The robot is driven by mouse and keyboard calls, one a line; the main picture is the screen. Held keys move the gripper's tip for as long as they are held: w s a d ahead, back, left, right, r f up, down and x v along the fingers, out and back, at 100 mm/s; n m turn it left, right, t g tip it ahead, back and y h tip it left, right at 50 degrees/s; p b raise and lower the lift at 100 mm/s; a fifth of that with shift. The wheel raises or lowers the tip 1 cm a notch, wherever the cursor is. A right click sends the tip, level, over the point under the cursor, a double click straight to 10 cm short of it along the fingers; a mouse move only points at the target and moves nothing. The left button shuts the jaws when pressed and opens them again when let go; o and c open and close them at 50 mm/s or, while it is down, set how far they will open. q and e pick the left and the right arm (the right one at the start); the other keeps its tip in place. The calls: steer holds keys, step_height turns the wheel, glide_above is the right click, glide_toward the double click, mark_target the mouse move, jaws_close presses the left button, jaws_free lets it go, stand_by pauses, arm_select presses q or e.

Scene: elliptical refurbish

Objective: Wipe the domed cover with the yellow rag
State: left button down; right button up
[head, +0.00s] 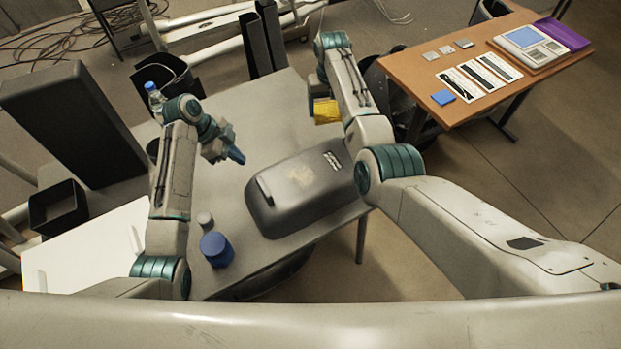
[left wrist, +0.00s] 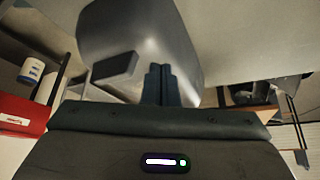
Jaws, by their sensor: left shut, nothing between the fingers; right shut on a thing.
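The grey domed cover (head: 285,205) lies on the grey table, with a pale dusty patch on top and a light handle-like block at its left end. It also shows in the left wrist view (left wrist: 165,40). The yellow rag (head: 326,114) is in my right gripper (head: 321,97), above the table beyond the cover and apart from it. My right arm partly hides that gripper. My left gripper (head: 237,156) is shut and empty, above the table just beyond the cover's left end. Its closed fingers show in the left wrist view (left wrist: 161,85).
A blue jar (head: 216,249) and a small grey cap (head: 204,219) stand left of the cover. A bottle (head: 154,97) stands behind my left arm. A brown side table (head: 420,65) with cards and a device is at the right. Bare grey tabletop (head: 250,110) lies behind the cover.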

arm_select(q)
steer(key=shift+f+b, duration=1.55)
steer(key=shift+f, duration=1.25)
arm_select(e)
steer(key=shift+f, duration=1.6)
arm_select(q)
steer(key=shift+r, duration=0.15)
arm_select(e)
steer(key=shift+r, duration=0.15)
step_height(320, 180, up, 6)
steer(key=p, duration=0.6)
arm_select(q)
step_height(320, 180, up, 6)
steer(key=shift+f, duration=0.1)
arm_select(e)
steer(key=shift+f, duration=0.2)
